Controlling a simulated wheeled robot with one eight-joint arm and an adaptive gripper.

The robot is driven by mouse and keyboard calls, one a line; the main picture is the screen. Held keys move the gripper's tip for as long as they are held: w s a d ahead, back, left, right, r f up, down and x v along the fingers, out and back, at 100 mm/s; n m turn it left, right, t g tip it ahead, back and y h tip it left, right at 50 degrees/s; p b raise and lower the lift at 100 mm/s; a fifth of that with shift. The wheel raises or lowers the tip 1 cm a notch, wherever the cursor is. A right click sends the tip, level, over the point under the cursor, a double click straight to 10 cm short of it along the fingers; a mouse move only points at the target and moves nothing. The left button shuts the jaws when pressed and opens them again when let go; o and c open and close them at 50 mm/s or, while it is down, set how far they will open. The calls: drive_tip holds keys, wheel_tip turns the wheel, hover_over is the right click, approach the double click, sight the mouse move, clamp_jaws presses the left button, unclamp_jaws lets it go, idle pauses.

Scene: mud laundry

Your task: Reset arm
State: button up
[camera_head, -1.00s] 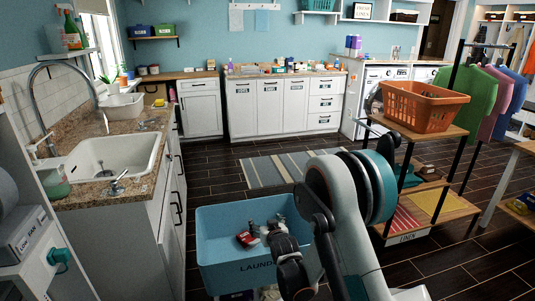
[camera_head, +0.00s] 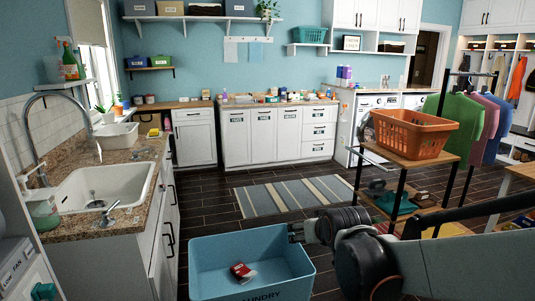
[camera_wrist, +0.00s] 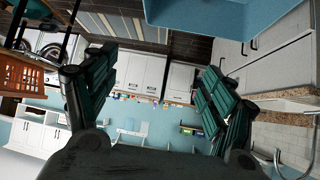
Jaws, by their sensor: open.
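My gripper (camera_head: 296,232) is at the right rim of the blue laundry bin in the head view, held up with its arm reaching in from the right. In the wrist view my gripper (camera_wrist: 155,85) shows two dark green fingers spread wide, with nothing between them. The view there is upside down, with the cabinets seen beyond the fingers. The blue laundry bin (camera_head: 215,250) stands in front of me, and its underside or wall shows at the top of the wrist view (camera_wrist: 215,12). A small red and white item (camera_head: 242,272) lies inside the bin.
A sink counter (camera_head: 125,220) runs along the left. A rack holding an orange basket (camera_head: 415,135) stands at the right. A striped rug (camera_head: 293,196) lies on the open floor beyond the bin. White cabinets (camera_head: 277,135) line the back wall.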

drive_tip(key=s+d+g, duration=0.1)
drive_tip(key=s+d, duration=0.3)
drive_tip(key=s, duration=0.9)
drive_tip(key=s+d+m+g+h, duration=0.1)
drive_tip(key=s+d, duration=0.3)
drive_tip(key=s, duration=1)
drive_tip(key=shift+r+g, duration=0.3)
drive_tip(key=shift+g, duration=0.3)
